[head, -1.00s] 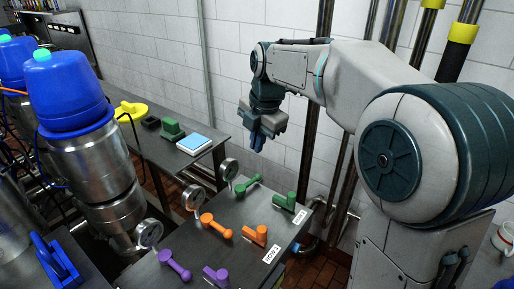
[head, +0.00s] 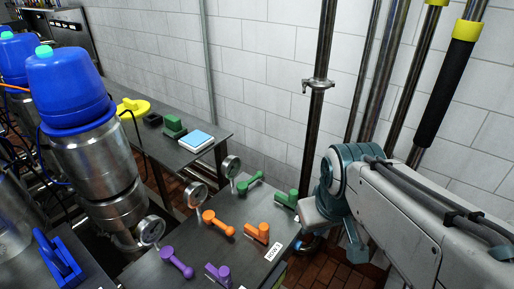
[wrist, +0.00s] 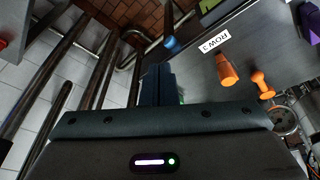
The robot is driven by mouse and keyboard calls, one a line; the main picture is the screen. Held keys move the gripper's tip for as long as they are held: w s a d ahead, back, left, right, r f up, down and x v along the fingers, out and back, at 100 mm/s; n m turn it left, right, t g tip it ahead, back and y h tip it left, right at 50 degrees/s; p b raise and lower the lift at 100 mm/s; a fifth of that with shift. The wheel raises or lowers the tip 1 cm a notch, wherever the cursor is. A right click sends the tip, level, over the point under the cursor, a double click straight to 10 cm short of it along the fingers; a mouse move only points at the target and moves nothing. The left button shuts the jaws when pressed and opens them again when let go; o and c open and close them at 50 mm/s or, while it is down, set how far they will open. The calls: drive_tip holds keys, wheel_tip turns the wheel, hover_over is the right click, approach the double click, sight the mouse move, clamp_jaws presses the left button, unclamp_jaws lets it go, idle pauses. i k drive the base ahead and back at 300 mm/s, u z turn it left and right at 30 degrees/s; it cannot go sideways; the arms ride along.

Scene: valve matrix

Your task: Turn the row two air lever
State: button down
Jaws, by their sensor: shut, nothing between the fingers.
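The valve panel (head: 195,245) carries rows of purple, orange and green levers. Its middle row has an orange ball-ended lever (head: 218,224) and an orange block-shaped lever (head: 257,233); in the wrist view these also show as the orange ball-ended lever (wrist: 263,84) and the orange block-shaped lever (wrist: 227,70). I cannot tell which is the air lever. My gripper (wrist: 157,68) is shut and empty, apart from both orange levers, on the green-lever side. Its fingers are not clear in the head view.
Green levers (head: 250,181) stand at the panel's far end, purple levers (head: 177,262) nearer. Gauges (head: 195,195) line the left side. Vertical pipes (head: 318,90) stand close behind my arm. A side bench (head: 185,150) holds small items.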

sight(242, 187)
drive_tip(key=z, duration=1.3)
drive_tip(key=k, duration=0.8)
drive_tip(key=u, duration=1.2)
drive_tip(key=i, duration=0.5)
